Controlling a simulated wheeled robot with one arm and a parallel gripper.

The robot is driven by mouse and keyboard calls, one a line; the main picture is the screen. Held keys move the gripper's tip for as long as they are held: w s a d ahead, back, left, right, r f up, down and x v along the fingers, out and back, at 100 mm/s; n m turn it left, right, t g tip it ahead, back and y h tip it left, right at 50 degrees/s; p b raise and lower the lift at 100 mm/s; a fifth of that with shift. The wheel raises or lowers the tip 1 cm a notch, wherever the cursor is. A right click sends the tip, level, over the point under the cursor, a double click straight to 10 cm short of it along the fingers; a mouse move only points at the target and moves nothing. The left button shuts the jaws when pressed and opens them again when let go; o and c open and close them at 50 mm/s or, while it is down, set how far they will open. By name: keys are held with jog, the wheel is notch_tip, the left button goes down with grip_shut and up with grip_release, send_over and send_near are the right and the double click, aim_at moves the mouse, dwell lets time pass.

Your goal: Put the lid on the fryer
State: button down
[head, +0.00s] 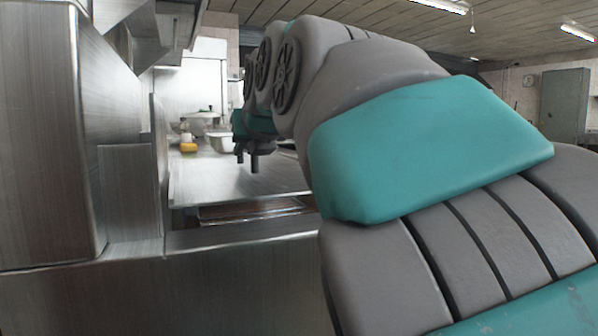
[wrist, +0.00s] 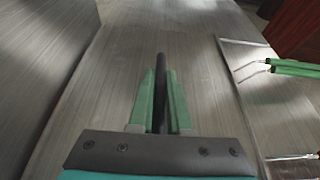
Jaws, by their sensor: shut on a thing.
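My gripper (wrist: 160,92) is shut on a dark bar between its green fingers in the wrist view. The bar looks like the handle of the lid; how it joins the plate is hidden. A broad brushed-steel plate (wrist: 112,90), which looks like the lid, lies below the fingers. In the head view my gripper (head: 248,160) points down over a flat steel surface (head: 215,182). I cannot tell there where lid ends and counter begins. A brown recess (head: 252,210), apparently the fryer, shows below the surface's near edge. My arm hides the right side.
A tall steel cabinet (head: 50,130) stands at the left in the head view. Metal bowls (head: 221,142) and a yellow item (head: 188,147) sit at the back.

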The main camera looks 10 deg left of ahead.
jog(key=shift+f, duration=1.3)
jog(key=c, duration=0.9)
grip_release()
jog(key=shift+f, duration=0.15)
jog(key=shift+o, duration=0.2)
